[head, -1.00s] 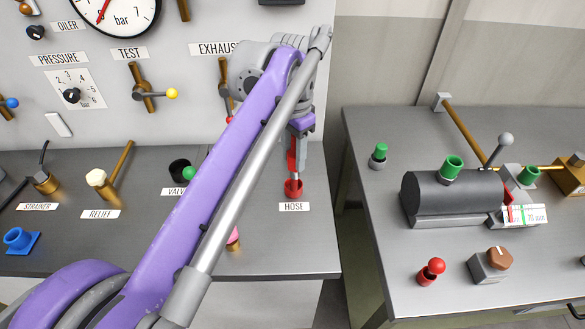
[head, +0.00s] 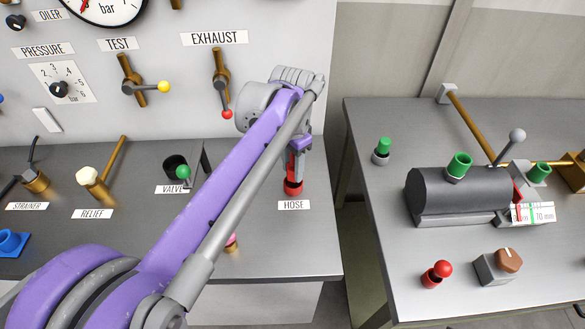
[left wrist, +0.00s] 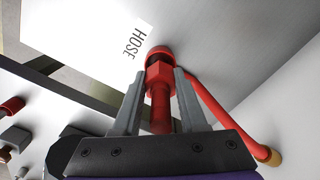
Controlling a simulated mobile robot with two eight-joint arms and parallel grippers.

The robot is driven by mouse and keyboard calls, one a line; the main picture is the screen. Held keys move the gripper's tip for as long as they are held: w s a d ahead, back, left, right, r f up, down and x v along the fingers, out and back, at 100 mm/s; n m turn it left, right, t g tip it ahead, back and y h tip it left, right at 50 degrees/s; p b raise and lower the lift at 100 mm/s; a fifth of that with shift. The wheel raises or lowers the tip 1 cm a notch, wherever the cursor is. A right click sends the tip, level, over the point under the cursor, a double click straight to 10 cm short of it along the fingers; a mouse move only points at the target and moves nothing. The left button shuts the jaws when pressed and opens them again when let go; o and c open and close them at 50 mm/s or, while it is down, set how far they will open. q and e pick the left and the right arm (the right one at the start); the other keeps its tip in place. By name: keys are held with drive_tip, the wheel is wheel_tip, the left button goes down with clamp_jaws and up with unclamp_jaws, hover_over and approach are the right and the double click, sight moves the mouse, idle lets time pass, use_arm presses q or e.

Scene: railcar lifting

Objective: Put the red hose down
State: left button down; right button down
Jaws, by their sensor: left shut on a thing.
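My left gripper (head: 293,160) is shut on the red hose (left wrist: 161,112), just behind the label HOSE (head: 293,205) at the right end of the grey bench. The hose's end points down at a red cup (head: 293,187) on the bench. In the left wrist view the end stands between the two fingers (left wrist: 158,100) and meets or enters the cup (left wrist: 158,52); how deep is hidden. The hose's tube runs along the right side to a brass fitting (left wrist: 270,157). My right gripper is not in view.
The wall panel with the exhaust lever (head: 222,85) stands behind. A valve with a green knob (head: 183,171) is left of my arm. A gap separates the bench from a second table (head: 400,270) holding a dark cylinder (head: 458,193) and red and green fittings.

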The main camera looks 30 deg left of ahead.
use_arm(q)
drive_tip(key=shift+f, duration=0.25)
drive_tip(key=shift+f, duration=0.15)
drive_tip(key=shift+c, duration=2.3)
unclamp_jaws()
wheel_tip(320, 180, up, 12)
drive_tip(key=shift+r+p, duration=0.15)
drive_tip(key=shift+p, duration=0.5)
